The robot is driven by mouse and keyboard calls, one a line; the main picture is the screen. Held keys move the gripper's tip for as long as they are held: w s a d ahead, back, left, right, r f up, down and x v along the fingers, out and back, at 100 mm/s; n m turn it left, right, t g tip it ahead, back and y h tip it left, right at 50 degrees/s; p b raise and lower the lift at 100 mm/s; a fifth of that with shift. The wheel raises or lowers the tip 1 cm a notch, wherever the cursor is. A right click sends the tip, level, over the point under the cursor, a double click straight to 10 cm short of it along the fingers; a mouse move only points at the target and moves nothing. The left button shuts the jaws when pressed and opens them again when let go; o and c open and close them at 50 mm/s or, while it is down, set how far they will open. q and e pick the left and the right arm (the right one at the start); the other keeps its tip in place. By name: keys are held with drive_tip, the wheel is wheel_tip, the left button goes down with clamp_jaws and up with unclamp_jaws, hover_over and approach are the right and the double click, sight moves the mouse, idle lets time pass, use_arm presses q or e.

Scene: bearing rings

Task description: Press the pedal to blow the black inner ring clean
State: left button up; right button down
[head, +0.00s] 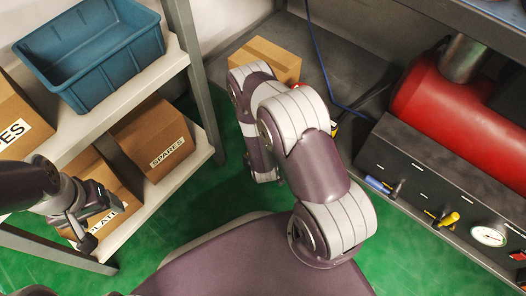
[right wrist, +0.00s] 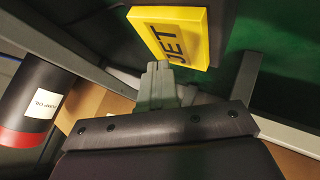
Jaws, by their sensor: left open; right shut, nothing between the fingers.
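A yellow block lettered JET, the pedal (right wrist: 172,36), is at the top of the right wrist view beside a dark box. My right gripper (right wrist: 157,68) is shut and empty, its fingertips at the pedal's lower edge; I cannot tell if they touch. In the head view my right arm hides that gripper and most of the pedal. My left gripper (head: 78,230) is open at the lower left, in front of a carton on the lower shelf. I see no black inner ring in either view.
A shelf (head: 165,68) on the left holds a blue bin (head: 92,50) and cartons, one marked SPARES (head: 152,138). On the right are a red tank (head: 460,115) and a dark panel with a gauge (head: 488,236). Another carton (head: 268,58) stands behind my right arm. Green floor shows between.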

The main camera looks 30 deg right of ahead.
drive_tip(key=shift+f, duration=0.15)
idle(0.5)
drive_tip(key=shift+f, duration=0.3)
drive_tip(key=shift+f+b, duration=0.7)
idle(0.7)
idle(0.3)
drive_tip(key=shift+r+p, duration=1.1)
wheel_tip(320, 180, up, 5)
drive_tip(key=p, duration=0.5)
drive_tip(key=shift+r, duration=0.15)
